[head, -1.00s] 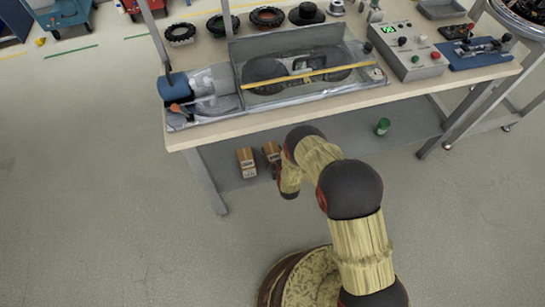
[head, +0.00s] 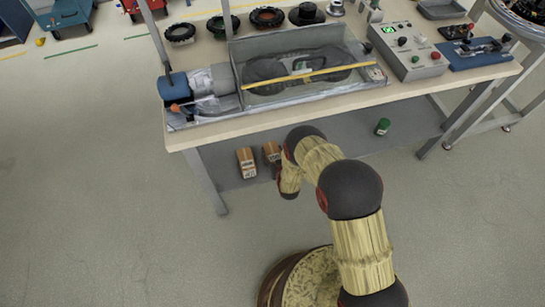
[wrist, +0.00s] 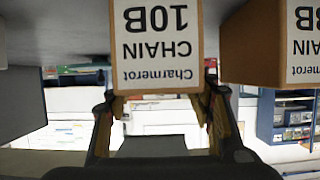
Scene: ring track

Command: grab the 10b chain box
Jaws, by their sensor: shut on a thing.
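The 10B chain box (wrist: 158,45) is a brown carton with a white label reading "Charmerot CHAIN 10B", upside down in the wrist view. My gripper (wrist: 162,106) has one finger on each side of its lower picture edge and is shut on it. In the head view the box (head: 271,151) stands on the grey lower shelf, partly hidden by my gripper (head: 278,170) and wrist. I cannot tell whether it is lifted off the shelf.
A similar carton (wrist: 262,45) stands close beside it, its label cut off; in the head view it is to the left (head: 246,162). The lower shelf (head: 340,155) also holds a green can (head: 383,126). The workbench top (head: 300,112) overhangs, with a leg (head: 205,182) at left.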

